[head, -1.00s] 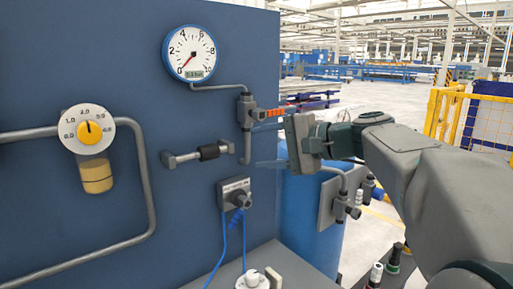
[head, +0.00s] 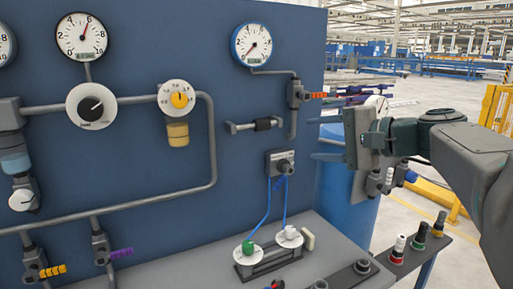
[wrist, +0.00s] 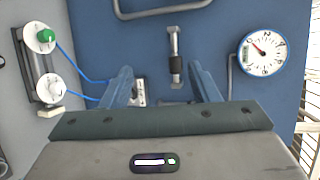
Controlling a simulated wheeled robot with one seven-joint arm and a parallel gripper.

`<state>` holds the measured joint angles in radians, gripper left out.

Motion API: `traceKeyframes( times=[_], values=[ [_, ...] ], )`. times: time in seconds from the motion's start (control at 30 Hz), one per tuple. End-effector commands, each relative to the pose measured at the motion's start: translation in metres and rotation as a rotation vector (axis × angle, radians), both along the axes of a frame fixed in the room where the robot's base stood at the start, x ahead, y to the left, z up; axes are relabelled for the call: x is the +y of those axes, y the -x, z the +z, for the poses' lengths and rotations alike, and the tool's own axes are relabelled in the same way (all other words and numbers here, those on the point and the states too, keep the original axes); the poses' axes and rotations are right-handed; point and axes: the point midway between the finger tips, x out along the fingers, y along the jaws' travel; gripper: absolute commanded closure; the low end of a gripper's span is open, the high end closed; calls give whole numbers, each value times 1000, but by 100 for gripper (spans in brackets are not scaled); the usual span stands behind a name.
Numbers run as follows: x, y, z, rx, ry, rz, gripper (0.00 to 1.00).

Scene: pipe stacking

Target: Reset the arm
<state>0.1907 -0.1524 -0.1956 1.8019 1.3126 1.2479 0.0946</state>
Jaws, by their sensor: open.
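My gripper (head: 327,148) is at the right of the head view, held out level from my grey arm toward the blue panel (head: 150,140). Its blue fingers are apart with nothing between them; in the wrist view both fingers (wrist: 163,85) stand clear of each other. The fingers point at the panel near the short grey pipe piece with a black sleeve (head: 262,125), which also shows in the wrist view (wrist: 175,60). In the head view a gap shows between the fingers and this piece.
A round gauge (head: 251,45) and an orange-handled valve (head: 299,93) are on the panel. A grey socket box (head: 280,163) has blue cables running down to a bench (head: 335,265). A blue barrel (head: 345,215) stands behind my gripper. Yellow railing (head: 497,110) is at right.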

Motion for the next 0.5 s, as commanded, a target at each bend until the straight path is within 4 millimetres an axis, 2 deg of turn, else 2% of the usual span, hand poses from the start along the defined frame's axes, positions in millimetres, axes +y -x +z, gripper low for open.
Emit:
traceKeyframes(
  times=[0.17,0.5],
  values=[
    [8,9,-15,37,65,14,45],
    [24,40,-68,138,287,67,45]
  ],
)
